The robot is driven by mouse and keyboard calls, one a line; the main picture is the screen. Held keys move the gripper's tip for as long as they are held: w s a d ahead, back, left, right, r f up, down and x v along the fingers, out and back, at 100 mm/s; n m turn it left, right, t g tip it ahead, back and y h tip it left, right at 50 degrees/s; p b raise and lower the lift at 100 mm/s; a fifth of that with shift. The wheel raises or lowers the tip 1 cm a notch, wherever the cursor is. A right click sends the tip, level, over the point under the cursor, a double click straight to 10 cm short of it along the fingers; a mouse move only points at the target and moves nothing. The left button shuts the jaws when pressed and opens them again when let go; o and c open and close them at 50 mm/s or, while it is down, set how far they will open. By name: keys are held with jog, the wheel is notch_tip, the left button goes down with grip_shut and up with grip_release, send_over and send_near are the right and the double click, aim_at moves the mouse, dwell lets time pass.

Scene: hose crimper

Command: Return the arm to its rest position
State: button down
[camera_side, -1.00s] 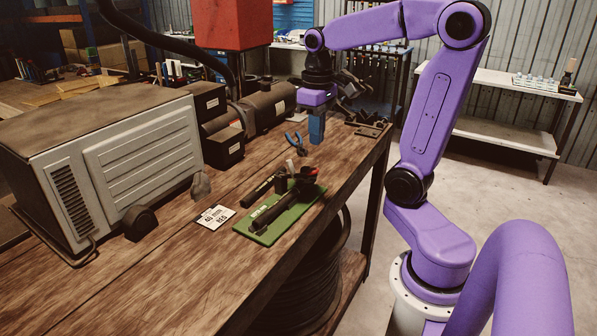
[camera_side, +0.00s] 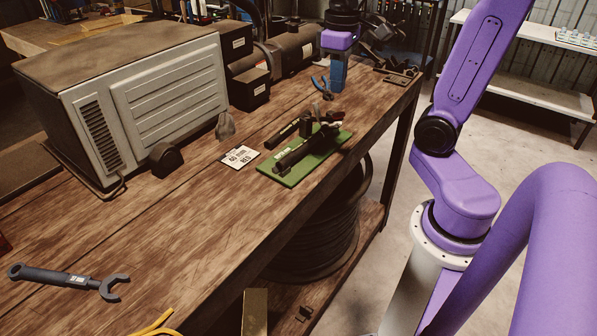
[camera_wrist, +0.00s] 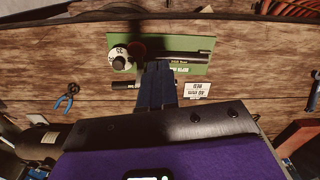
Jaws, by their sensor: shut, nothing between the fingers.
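My gripper (camera_side: 337,88) is shut and empty, its blue fingers pointing down above the far part of the wooden bench, near blue-handled pliers (camera_side: 320,86). In the wrist view the closed fingers (camera_wrist: 158,68) reach over the lower edge of the green mat (camera_wrist: 195,70) and hide a little of it. The green mat (camera_side: 291,178) lies in front of my gripper in the side view, with a black crimping tool (camera_side: 300,154) on it. The upper part of my arm is cut off by the top of the side view.
A grey boxy machine (camera_side: 170,85) stands on the left of the bench. A black box (camera_side: 250,86) and a dark cylinder (camera_side: 297,50) stand behind. A white card (camera_side: 240,156) lies beside the mat. A wrench (camera_side: 68,278) lies at front left; the bench between is clear.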

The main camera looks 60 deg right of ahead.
jog(key=s+a+f+n, duration=0.4)
jog(key=s+a+n, duration=0.1)
jog(key=s+a, duration=0.1)
jog(key=s+a+f+n, duration=0.5)
jog(key=s+a, duration=0.2)
jog(key=s, duration=0.2)
jog(key=shift+s+a+f+n, duration=0.15)
jog(key=shift+s+a+n, duration=0.05)
jog(key=shift+a+n, duration=0.1)
